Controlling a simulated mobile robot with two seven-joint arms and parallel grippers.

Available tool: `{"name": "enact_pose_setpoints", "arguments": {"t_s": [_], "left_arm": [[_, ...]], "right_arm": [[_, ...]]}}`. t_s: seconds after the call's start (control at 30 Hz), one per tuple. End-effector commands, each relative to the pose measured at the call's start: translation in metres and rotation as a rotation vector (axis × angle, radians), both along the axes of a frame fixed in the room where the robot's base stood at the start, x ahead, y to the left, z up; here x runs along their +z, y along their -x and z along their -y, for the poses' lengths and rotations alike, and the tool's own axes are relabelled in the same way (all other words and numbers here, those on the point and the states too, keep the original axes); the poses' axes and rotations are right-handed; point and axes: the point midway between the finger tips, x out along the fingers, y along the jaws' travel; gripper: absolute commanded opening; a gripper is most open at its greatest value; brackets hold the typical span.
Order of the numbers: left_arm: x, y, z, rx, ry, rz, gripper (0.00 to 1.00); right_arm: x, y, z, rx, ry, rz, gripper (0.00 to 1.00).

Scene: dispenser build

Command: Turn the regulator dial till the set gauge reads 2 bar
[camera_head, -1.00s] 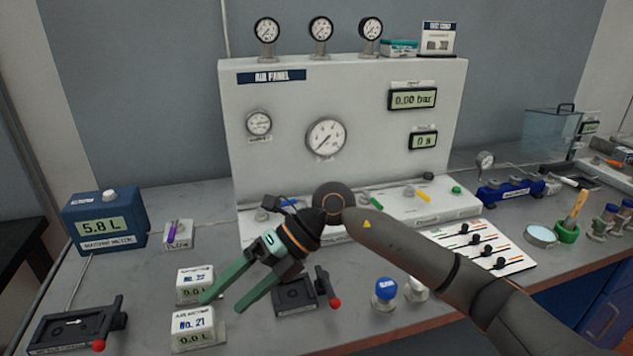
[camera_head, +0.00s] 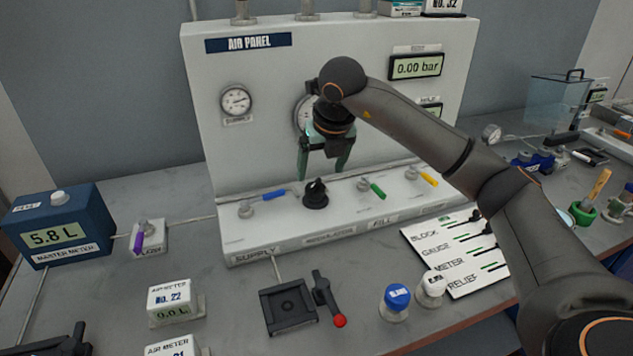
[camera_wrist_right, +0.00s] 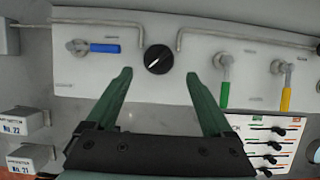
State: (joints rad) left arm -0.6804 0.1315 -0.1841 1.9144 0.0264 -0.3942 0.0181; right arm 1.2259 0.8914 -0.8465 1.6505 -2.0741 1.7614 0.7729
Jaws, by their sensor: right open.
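The regulator dial (camera_head: 316,194) is a black knob on the sloped front ledge of the air panel, above a label reading REGULATOR. It also shows in the right wrist view (camera_wrist_right: 158,59), with a white pointer line on its top. My right gripper (camera_head: 323,174) is open and empty, pointing down just above the dial. In the right wrist view its green fingers (camera_wrist_right: 158,80) lie either side of the dial, apart from it. The larger gauge (camera_head: 303,116) is mostly hidden behind my right arm, so its reading cannot be made out. My left gripper is not in view.
A blue-handled valve (camera_head: 262,201) is left of the dial; green (camera_head: 372,187) and yellow (camera_head: 423,176) handled valves are right of it. The supply gauge (camera_head: 236,99) is upper left. The display (camera_head: 416,66) reads 0.00 bar. A black fixture with a red-tipped lever (camera_head: 325,298) lies in front.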

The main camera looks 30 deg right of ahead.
Motion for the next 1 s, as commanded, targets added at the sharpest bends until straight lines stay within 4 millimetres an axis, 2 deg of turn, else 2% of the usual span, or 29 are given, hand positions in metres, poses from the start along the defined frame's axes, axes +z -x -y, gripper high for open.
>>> {"name": "enact_pose_setpoints", "arguments": {"t_s": [0.1, 0.3, 0.5, 0.73, 1.0], "left_arm": [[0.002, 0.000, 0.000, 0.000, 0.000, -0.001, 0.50], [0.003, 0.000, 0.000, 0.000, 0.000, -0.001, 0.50], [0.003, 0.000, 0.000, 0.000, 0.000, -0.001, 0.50], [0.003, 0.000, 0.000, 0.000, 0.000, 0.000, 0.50], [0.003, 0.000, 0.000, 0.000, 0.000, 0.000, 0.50]], "right_arm": [[-0.023, -0.009, 0.002, -0.001, -0.001, -0.004, 0.86], [-0.049, -0.020, 0.004, 0.001, -0.002, -0.001, 0.86], [-0.059, -0.024, 0.005, 0.002, -0.002, 0.001, 0.86], [-0.059, -0.024, 0.005, 0.002, -0.002, 0.002, 0.86], [-0.059, -0.024, 0.005, 0.002, -0.002, 0.002, 0.57]]}}
